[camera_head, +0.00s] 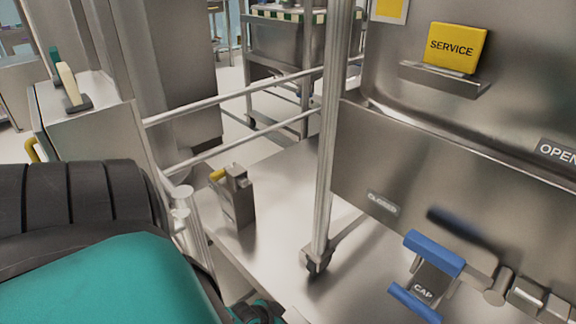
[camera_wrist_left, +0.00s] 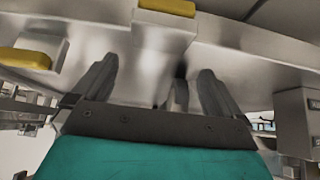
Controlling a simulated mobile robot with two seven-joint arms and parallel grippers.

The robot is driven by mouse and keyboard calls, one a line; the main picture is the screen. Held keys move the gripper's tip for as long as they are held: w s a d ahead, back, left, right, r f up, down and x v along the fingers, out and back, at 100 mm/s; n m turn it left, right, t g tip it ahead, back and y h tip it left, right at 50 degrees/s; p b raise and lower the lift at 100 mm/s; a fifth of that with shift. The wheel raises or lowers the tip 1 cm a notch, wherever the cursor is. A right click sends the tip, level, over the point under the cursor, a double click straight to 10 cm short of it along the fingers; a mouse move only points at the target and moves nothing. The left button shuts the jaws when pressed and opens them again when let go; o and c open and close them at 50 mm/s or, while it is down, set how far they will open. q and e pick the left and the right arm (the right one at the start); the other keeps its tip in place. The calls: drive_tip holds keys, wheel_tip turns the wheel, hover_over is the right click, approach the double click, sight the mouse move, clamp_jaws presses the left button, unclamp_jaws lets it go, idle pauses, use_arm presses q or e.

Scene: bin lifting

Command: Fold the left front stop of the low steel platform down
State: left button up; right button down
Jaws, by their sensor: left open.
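The low steel platform (camera_head: 275,215) lies low in the middle of the head view. An upright steel stop block (camera_head: 237,198) with a yellow tab stands on it; I cannot tell whether it is the left front stop. In the wrist view, a steel block with a yellow top (camera_wrist_left: 165,30) is beyond my left gripper (camera_wrist_left: 155,88), and another yellow-topped steel piece (camera_wrist_left: 30,58) is at the left. The gripper is open, its dark fingers apart. A small steel part (camera_wrist_left: 178,95) shows between them; contact cannot be told. My left arm hides the platform's near left part in the head view.
A wheeled cart post (camera_head: 329,150) stands on the platform, with two rails (camera_head: 235,97) running left. At the right, a steel panel carries a blue clamp-like handle (camera_head: 435,253) and a CAP label. A steel cabinet (camera_head: 90,120) stands at the left.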

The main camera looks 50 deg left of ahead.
use_arm(q)
drive_tip(key=p+v, duration=0.3)
drive_tip(key=v, duration=0.5)
drive_tip(key=shift+r+p, duration=0.25)
drive_tip(key=shift+p, duration=0.05)
drive_tip(key=shift+d, duration=0.1)
